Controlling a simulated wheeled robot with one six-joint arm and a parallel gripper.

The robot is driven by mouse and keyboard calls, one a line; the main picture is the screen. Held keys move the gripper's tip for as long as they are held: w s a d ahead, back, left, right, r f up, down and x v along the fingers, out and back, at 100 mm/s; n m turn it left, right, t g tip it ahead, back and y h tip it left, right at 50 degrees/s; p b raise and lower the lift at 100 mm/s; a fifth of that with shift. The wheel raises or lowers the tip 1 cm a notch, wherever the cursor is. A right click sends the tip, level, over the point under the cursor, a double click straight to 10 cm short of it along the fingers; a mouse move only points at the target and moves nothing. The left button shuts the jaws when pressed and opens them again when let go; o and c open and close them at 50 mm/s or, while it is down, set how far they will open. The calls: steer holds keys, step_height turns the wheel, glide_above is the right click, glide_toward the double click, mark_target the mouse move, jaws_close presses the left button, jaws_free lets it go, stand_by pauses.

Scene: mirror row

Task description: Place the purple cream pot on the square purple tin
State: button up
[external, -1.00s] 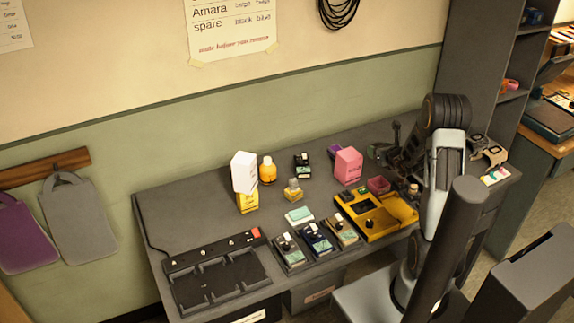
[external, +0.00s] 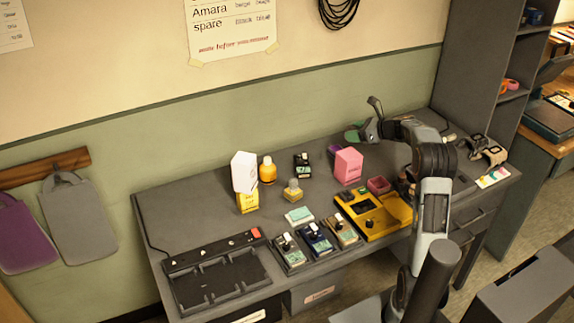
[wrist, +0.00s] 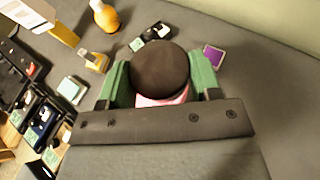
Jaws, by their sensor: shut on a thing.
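My gripper (external: 356,132) is raised above the back right of the bench, near the pink box. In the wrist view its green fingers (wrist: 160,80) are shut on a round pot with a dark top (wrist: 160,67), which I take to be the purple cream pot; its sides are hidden. The square purple tin (wrist: 214,55) lies flat on the bench, to the right of and beyond the held pot in the wrist view. In the external view the tin (external: 332,150) is mostly hidden behind the pink box.
The pink box (external: 347,166) stands close to the tin and shows partly under the held pot. A yellow device (external: 374,214), an orange bottle (external: 267,170), a small dark pedal (external: 302,166) and a white-and-yellow stack (external: 245,182) stand around. The bench behind the tin looks clear.

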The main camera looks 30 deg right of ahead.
steer(key=shift+s+a, duration=0.2)
steer(key=shift+a, duration=0.05)
steer(key=w+d+f+p, duration=0.15)
steer(key=w+f, duration=0.25)
steer(key=w, duration=0.5)
glide_above(342, 148)
steer(key=f, duration=0.5)
steer(key=shift+s+a+f, duration=0.1)
steer(key=shift+s+f, duration=0.1)
steer(key=shift+f, duration=0.1)
steer(key=shift+w+f, duration=0.15)
steer(key=shift+f, duration=1.65)
steer(key=shift+f+b, duration=0.2)
steer(key=shift+b, duration=0.1)
steer(key=o, duration=0.9)
